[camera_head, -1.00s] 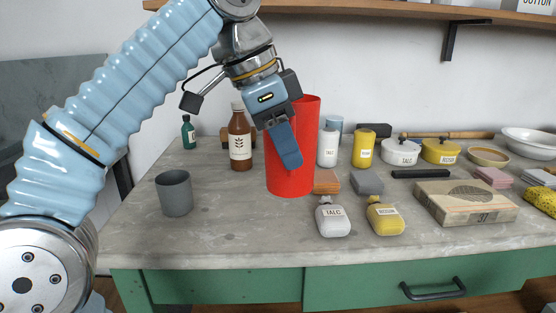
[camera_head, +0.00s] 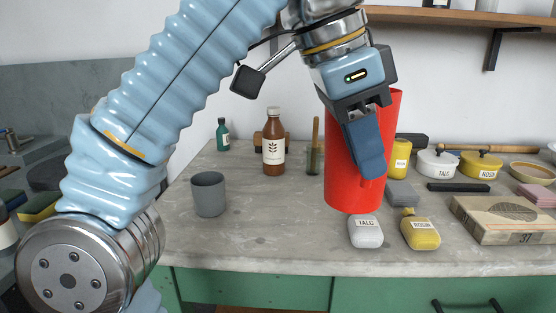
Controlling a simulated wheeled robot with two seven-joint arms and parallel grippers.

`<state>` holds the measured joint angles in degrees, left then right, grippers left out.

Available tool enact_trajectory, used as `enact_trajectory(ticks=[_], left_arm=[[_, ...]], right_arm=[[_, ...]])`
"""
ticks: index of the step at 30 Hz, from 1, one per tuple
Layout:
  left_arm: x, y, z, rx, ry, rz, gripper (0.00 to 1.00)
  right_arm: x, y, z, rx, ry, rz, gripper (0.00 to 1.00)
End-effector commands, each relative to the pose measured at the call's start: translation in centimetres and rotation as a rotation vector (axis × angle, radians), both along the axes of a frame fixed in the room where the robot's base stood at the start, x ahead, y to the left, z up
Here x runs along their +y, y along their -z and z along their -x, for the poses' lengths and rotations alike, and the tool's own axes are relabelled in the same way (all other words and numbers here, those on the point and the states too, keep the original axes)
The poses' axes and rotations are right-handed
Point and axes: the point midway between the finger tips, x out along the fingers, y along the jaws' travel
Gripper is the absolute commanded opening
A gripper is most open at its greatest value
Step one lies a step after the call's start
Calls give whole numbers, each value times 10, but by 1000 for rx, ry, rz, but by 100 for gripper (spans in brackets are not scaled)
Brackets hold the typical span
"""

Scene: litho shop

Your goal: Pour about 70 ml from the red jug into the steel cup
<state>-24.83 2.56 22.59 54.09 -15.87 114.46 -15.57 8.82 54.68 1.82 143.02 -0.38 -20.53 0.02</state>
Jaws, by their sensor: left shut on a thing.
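The red jug (camera_head: 343,185) is held upright by my left gripper (camera_head: 364,150), which is shut on its upper part. My right gripper is not in view.
A brown bottle (camera_head: 273,142) and a small green bottle (camera_head: 222,135) stand at the back of the stone counter (camera_head: 275,225). The counter between cup and jug is clear.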

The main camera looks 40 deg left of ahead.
Motion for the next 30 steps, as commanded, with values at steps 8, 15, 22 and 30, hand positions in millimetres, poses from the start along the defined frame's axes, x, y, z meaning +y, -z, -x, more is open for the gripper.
enact_trajectory(ticks=[8, 15, 22, 30], left_arm=[[5, 5, -21, -3, -137, -2, 0], [30, 27, -79, -7, -529, -13, 0], [74, 61, -147, -9, -1061, -29, 0], [126, 98, -201, -4, -1603, -46, 0]], right_arm=[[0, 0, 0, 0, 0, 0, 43], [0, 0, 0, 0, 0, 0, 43], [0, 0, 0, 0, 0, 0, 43], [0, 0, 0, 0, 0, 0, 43]])
